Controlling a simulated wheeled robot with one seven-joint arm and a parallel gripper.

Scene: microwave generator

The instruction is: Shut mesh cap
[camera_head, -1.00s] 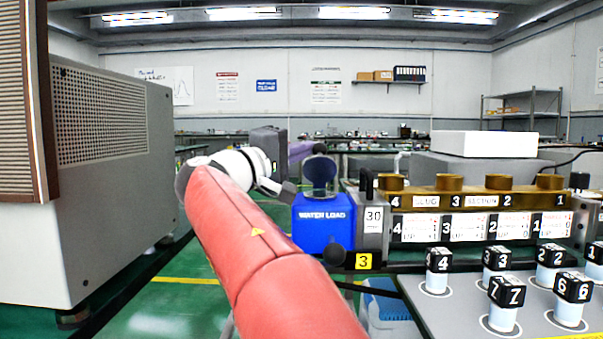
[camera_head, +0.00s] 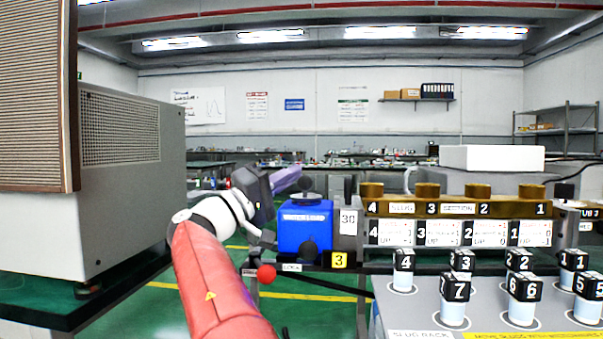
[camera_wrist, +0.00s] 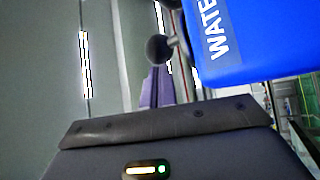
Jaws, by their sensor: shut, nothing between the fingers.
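The water load (camera_head: 305,228) is a blue box at the bench's left end. Its dark mesh cap (camera_head: 307,196) sits low over the box top, with a small round knob above it. Whether it lies fully flat is hard to tell. In the wrist view, a dark knob (camera_wrist: 158,48) sticks out from the top side of the blue box (camera_wrist: 250,40). My gripper (camera_head: 290,177) is shut and empty, its purple fingers just left of the cap at about knob height. The fingers (camera_wrist: 155,92) also show near that knob in the wrist view; contact is unclear.
A large grey cabinet (camera_head: 130,180) stands at the left. The brass slug section (camera_head: 455,205) and the rack of numbered slugs (camera_head: 480,300) lie to the right. A red ball handle (camera_head: 265,273) is below the box.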

